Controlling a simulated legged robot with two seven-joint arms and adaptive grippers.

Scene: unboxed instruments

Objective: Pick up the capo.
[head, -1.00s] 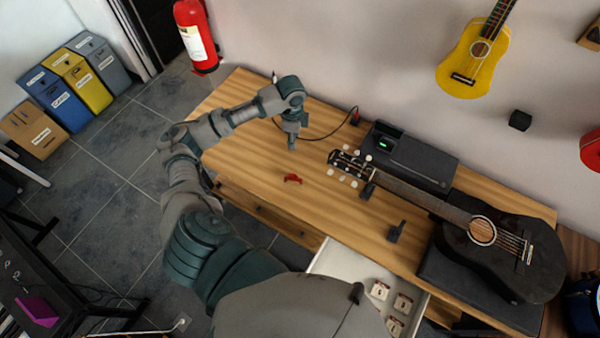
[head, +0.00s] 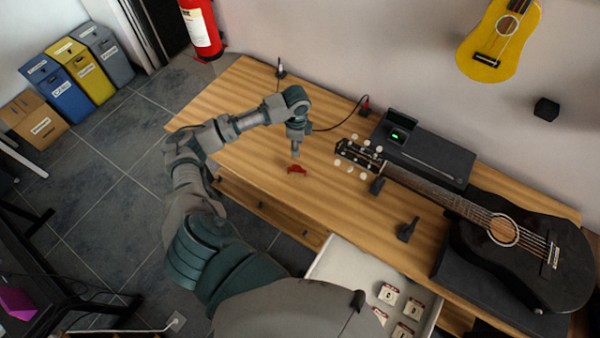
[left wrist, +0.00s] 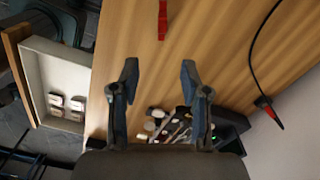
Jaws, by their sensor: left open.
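The capo (head: 297,170) is a small red piece lying on the wooden table. In the left wrist view the red capo (left wrist: 162,20) shows at the top edge, partly cut off, beyond the fingertips and roughly in line with the gap between them. My left gripper (head: 296,153) points down just above the capo in the head view, apart from it. In the left wrist view its two fingers (left wrist: 159,68) are spread with nothing between them. My right gripper is not in view.
A black guitar (head: 502,232) lies on the right, its headstock right of the capo. A black case (head: 440,158) stands behind its neck. A small black object (head: 407,229) is in front. An open drawer (head: 335,262) juts out. Table around the capo is clear.

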